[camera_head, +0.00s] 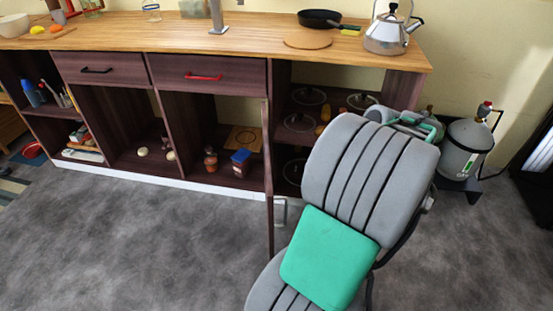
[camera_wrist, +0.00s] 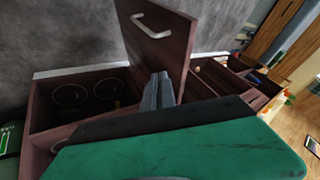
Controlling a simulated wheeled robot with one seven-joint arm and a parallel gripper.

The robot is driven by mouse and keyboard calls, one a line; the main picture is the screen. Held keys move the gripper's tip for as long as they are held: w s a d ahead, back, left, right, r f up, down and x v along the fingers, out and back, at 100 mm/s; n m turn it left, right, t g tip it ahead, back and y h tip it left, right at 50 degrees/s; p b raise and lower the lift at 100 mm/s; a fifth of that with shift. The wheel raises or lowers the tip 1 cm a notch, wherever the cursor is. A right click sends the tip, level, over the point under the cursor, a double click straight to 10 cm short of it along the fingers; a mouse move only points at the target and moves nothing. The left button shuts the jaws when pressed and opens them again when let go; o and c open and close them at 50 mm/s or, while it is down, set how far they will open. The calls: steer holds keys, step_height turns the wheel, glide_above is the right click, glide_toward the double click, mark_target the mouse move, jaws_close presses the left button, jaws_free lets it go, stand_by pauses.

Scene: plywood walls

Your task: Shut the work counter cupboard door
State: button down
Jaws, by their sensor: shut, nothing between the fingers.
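The cupboard door (camera_head: 268,185) of the work counter stands wide open in the head view, seen nearly edge-on and sticking out into the room. Its bar handle (camera_head: 281,211) is on the right-hand side of that edge. The wrist view shows the door (camera_wrist: 168,55) and its handle (camera_wrist: 152,27) upside down. The open cupboard compartment (camera_head: 277,90) holds several round lids or pans. My gripper (camera_wrist: 160,82) is shut and empty, close to the door in the wrist view; I cannot tell whether it touches. In the head view the gripper is hidden.
The wooden countertop (camera_head: 240,45) carries a frying pan (camera_head: 319,18) and a kettle (camera_head: 390,30). A grey gas cylinder (camera_head: 465,150) stands right of the counter. Grey floor (camera_head: 150,240) left of the door is clear.

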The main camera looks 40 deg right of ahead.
steer(key=w+a+f+b, duration=0.4)
steer(key=w+f, duration=0.4)
steer(key=shift+a, duration=0.4)
steer(key=shift+w, duration=0.1)
